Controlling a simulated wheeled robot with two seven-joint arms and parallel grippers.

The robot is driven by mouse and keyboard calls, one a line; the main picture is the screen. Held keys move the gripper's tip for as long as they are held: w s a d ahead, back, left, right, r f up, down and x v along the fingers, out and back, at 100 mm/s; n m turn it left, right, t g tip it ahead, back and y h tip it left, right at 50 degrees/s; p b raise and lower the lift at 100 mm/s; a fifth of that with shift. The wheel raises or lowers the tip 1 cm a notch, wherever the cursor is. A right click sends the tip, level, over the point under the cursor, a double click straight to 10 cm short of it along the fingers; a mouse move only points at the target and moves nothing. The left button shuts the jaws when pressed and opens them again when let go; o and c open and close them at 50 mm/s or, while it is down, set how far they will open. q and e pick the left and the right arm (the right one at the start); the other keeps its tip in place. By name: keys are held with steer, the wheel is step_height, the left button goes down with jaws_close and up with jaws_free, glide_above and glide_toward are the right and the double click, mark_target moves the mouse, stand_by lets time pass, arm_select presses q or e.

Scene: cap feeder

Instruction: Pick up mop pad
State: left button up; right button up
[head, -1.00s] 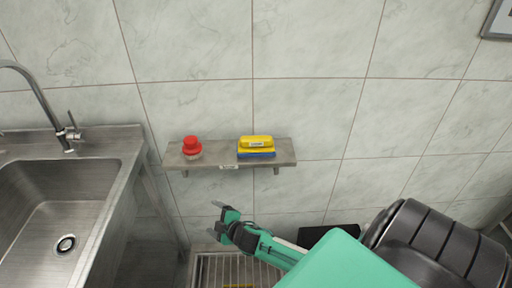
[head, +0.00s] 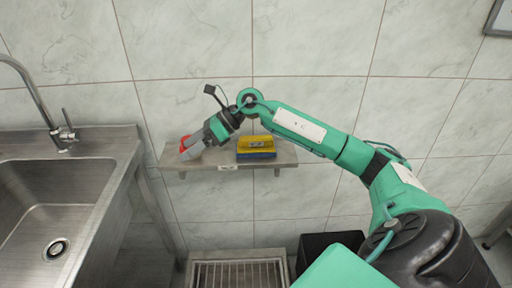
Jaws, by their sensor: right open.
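A block with a yellow top and a blue base (head: 256,147), the only pad-like thing in view, lies on the right half of the wall shelf (head: 288,158). A red knob-shaped object (head: 184,143) is on the shelf's left end, mostly hidden by my right gripper. My right gripper (head: 190,150) is open, its fingers in front of or around the red object; I cannot tell if they touch it. It is left of the yellow and blue block and apart from it. My left gripper is not in view.
A steel sink (head: 60,200) with a tap stands at the left. A tiled wall is behind the shelf. Below are a floor grate (head: 238,274) and a black box (head: 318,245). The shelf's right end is clear.

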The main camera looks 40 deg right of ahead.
steer(key=s+d+r+n+g+h, duration=0.15)
steer(key=d+h, duration=0.35)
steer(key=d, duration=0.8)
steer(key=g+h, duration=0.1)
steer(key=h, duration=0.3)
glide_toward(257, 137)
steer(key=shift+m, duration=0.45)
steer(key=x, duration=0.7)
steer(key=shift+w+d+f, duration=0.1)
steer(key=shift+w+f, duration=0.2)
steer(key=x, duration=0.4)
steer(key=shift+s+a+f, duration=0.15)
steer(key=shift+a+f, duration=0.1)
steer(key=shift+f, duration=0.25)
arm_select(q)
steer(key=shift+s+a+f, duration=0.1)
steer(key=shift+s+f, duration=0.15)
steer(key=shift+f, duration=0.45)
arm_select(e)
steer(key=c, duration=1.1)
